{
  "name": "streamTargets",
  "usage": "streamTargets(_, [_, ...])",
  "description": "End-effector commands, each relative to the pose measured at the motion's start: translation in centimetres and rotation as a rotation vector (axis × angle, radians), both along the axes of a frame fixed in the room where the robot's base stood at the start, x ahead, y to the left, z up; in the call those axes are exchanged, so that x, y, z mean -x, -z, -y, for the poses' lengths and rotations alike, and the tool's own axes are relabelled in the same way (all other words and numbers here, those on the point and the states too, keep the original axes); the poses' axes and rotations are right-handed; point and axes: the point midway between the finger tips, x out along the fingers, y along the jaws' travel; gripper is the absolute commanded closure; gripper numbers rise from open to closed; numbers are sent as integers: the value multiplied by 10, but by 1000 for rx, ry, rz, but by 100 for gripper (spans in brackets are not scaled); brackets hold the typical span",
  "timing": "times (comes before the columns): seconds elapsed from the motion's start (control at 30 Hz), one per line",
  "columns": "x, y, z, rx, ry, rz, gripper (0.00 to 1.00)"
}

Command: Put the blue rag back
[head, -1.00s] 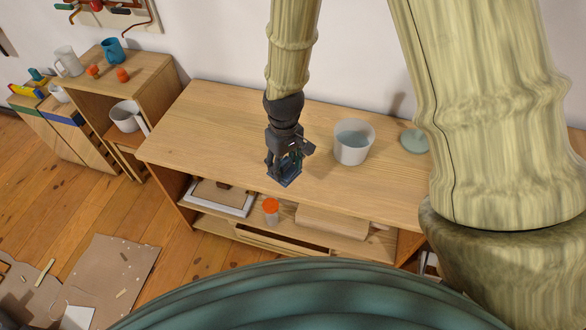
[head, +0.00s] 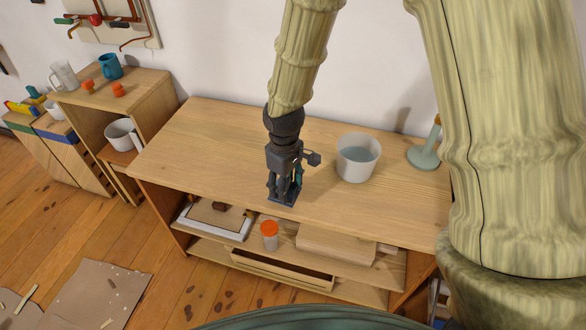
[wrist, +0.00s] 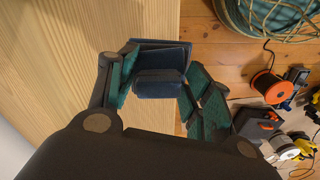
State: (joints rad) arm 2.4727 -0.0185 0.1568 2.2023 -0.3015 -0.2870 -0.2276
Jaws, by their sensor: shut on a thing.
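The blue rag (wrist: 160,60) shows in the wrist view as a dark blue folded piece between the finger pads. My gripper (wrist: 158,85) is shut on it. In the head view my gripper (head: 284,188) points down over the front part of the wooden bench top (head: 220,135). The rag (head: 283,198) shows there as a small dark blue patch under the fingers. I cannot tell whether it touches the bench top.
A whitish bucket (head: 357,160) stands right of my gripper. A green-based object (head: 424,157) stands farther right. Below the top, shelves hold an orange-lidded jar (head: 269,235), a framed tray (head: 215,219) and a wooden block (head: 336,243). The bench's left half is clear.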

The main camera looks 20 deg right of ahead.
Motion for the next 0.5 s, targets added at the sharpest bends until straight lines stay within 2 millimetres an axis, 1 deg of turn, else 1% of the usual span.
streamTargets(0.03, [-10, 1, 4, -1, 1, 0, 62])
streamTargets(0.3, [-58, 6, 31, -2, 3, 1, 62])
streamTargets(0.4, [-72, 8, 39, -1, 2, 2, 62])
streamTargets(0.5, [-83, 9, 45, -1, 0, 2, 62])
